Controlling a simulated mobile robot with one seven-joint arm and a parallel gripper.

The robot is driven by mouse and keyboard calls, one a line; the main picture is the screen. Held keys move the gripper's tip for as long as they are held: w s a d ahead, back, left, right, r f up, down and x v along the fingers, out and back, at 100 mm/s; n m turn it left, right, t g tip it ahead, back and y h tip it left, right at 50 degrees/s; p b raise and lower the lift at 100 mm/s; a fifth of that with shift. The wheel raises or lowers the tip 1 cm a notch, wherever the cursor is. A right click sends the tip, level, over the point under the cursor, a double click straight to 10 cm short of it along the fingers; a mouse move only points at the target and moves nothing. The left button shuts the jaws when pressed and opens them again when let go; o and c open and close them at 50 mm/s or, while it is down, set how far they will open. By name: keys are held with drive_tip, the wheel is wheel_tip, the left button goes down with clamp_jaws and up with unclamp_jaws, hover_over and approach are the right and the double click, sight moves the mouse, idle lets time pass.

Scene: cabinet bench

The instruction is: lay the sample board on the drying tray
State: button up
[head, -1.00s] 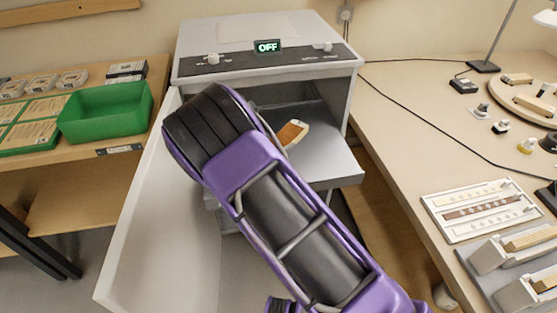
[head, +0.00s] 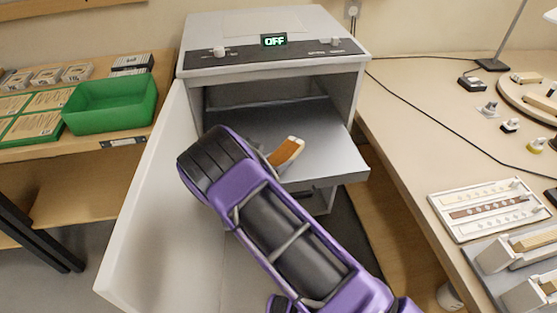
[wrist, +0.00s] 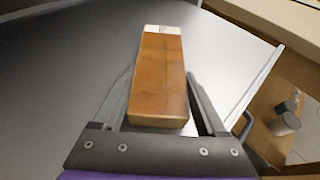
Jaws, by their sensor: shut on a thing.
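The sample board (wrist: 160,75) is a brown wooden block with a pale, marked far end. My gripper (wrist: 160,95) is shut on it, one dark finger along each side. In the head view the board (head: 287,152) shows beyond my wrist, over the pulled-out grey drying tray (head: 325,152). The tray (wrist: 75,60) also fills much of the wrist view behind the board. I cannot tell whether the board touches the tray. My wrist hides most of the fingers and the tray's left front in the head view.
The tray extends from an open cabinet (head: 275,60) whose display reads OFF. Its white door (head: 150,210) stands open at the left. A green bin (head: 110,105) is on the left shelf. A rack of sample strips (head: 487,209) lies on the right bench. The tray's right part is bare.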

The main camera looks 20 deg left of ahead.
drive_tip(key=shift+f, duration=0.1)
drive_tip(key=o, duration=1.4)
drive_tip(key=shift+s+a+r, duration=0.1)
drive_tip(key=shift+s+r, duration=0.1)
drive_tip(key=shift+r, duration=0.1)
drive_tip(key=p+v, duration=0.1)
drive_tip(key=v, duration=1)
drive_tip(key=shift+s, duration=0.25)
